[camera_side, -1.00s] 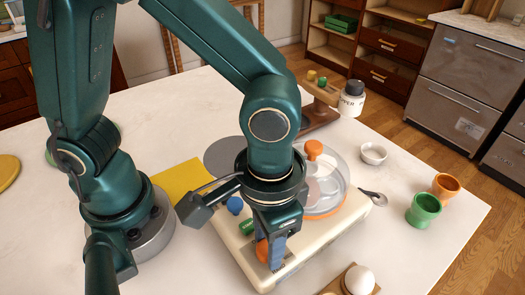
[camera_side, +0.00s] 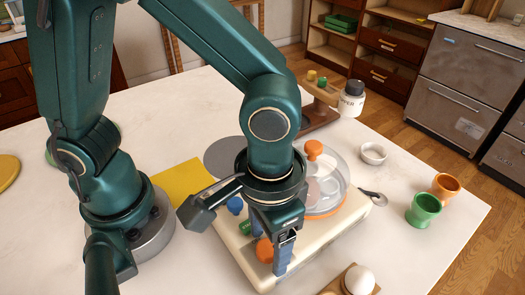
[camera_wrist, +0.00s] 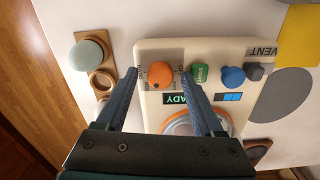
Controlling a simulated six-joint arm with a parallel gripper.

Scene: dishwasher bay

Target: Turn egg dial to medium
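The egg dial is an orange round knob (camera_side: 264,250) near the front end of the cream egg cooker (camera_side: 327,238). In the wrist view the dial (camera_wrist: 160,75) has small lettering around it; its setting is too small to read. My gripper (camera_side: 282,268) points down at the dial and in the side view partly covers its right side. In the wrist view my gripper (camera_wrist: 159,72) has its fingers apart, one on each side of the dial, with visible gaps. Nothing is held between them. I cannot tell the fingertips' exact height against the dial.
A green button (camera_wrist: 199,75), blue knob (camera_wrist: 233,76) and dark knob (camera_wrist: 255,71) line the panel beside the dial. The clear lid with an orange knob (camera_side: 313,149) stands behind my gripper. A white egg (camera_side: 359,280) sits in front. Egg cups (camera_side: 424,209) stand at right.

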